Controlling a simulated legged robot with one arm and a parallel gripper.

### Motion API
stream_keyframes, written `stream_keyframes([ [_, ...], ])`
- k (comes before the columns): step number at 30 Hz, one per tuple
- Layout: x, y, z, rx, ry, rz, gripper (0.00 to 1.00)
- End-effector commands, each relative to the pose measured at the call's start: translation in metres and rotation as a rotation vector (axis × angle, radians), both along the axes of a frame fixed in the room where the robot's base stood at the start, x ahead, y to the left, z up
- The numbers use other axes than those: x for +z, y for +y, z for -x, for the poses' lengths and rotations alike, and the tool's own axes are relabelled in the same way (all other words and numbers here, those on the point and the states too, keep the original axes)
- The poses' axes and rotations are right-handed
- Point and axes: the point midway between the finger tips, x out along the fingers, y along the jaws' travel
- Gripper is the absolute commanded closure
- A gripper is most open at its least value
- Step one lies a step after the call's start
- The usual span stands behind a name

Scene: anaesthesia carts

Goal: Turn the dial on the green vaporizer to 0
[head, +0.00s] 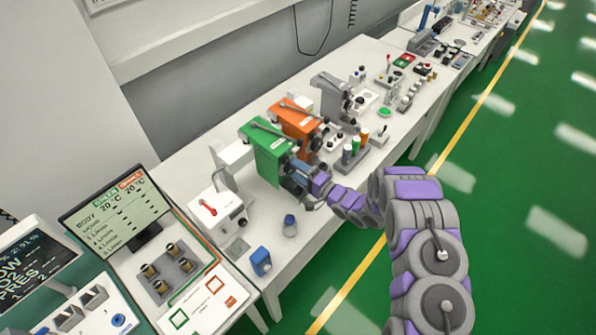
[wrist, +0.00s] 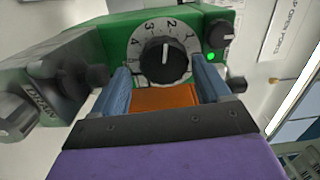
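The green vaporizer (head: 268,152) stands on the bench beside an orange one. In the wrist view its green body (wrist: 120,38) fills the upper middle. Its dial (wrist: 166,62) is a black knob with a white pointer on a pale numbered disc. My gripper (wrist: 164,78) is open, with one blue finger on each side below the knob. The fingers look apart from the knob, though the depth is hard to judge. In the head view my gripper (head: 300,172) is at the vaporizer's front and hides the dial.
The orange vaporizer (head: 295,118) and a grey one (head: 332,95) stand just behind. A black knob (wrist: 220,34) and a green light (wrist: 211,56) sit right of the dial.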

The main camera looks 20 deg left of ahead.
Motion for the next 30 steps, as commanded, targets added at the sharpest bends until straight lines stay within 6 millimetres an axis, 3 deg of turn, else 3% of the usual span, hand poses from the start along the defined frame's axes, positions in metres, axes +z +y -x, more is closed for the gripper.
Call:
stream_keyframes([
  [8, 0.002, 0.000, 0.002, 0.003, -0.002, -0.001, 0.18],
  [13, 0.000, -0.010, 0.005, 0.001, -0.001, 0.000, 0.18],
  [30, -0.005, -0.118, 0.045, -0.001, 0.000, 0.001, 0.18],
])
